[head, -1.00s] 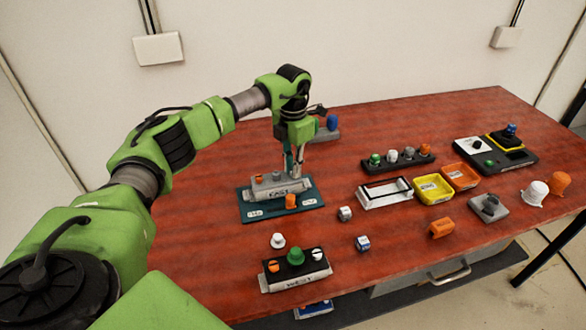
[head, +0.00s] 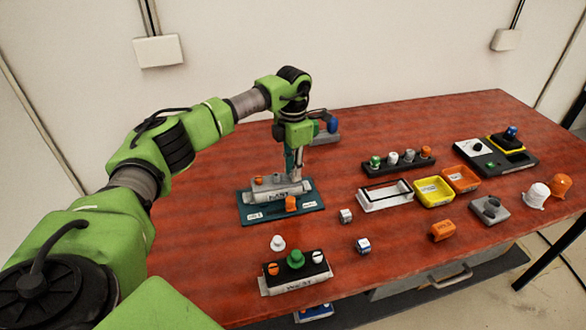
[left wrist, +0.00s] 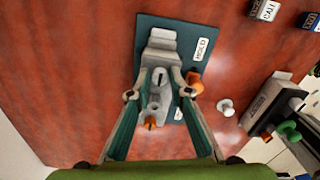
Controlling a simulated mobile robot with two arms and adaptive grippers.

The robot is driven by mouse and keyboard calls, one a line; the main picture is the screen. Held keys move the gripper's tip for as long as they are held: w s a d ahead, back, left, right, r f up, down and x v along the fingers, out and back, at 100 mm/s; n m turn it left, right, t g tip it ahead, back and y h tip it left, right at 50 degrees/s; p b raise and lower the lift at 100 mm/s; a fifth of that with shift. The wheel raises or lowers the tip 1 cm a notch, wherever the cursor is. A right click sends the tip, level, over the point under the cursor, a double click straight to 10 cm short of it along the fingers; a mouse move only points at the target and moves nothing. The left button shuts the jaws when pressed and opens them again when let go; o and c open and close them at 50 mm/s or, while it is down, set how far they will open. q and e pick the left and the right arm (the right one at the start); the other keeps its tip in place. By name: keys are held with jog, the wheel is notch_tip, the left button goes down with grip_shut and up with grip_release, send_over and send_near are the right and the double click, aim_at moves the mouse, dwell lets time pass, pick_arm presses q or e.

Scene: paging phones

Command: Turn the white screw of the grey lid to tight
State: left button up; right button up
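The grey lid (head: 268,188) sits on a grey block labelled EAST on a teal mat (head: 312,203). An orange screw (head: 259,180) is at its left end and a grey knob (head: 277,178) in its middle. In the left wrist view, the pale slotted white screw (left wrist: 160,78) is at the far end, beyond the knob (left wrist: 154,103) and the orange screw (left wrist: 150,122). My left gripper (left wrist: 162,90) is open, its fingers apart on both sides of the lid near the white screw. In the head view the gripper (head: 296,172) hides that screw. My right gripper is out of view.
An orange piece (head: 291,203) stands on the mat near the fingers. A WEST block (head: 300,283) with a black lid and a loose white cap (head: 277,242) are in front. Trays (head: 433,190), small cubes and other parts fill the right. The table's left rear is clear.

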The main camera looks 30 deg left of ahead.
pick_arm(q)
jog(key=shift+r, duration=0.1)
notch_tip(320, 180, up, 12)
dwell(0.6)
dwell(0.5)
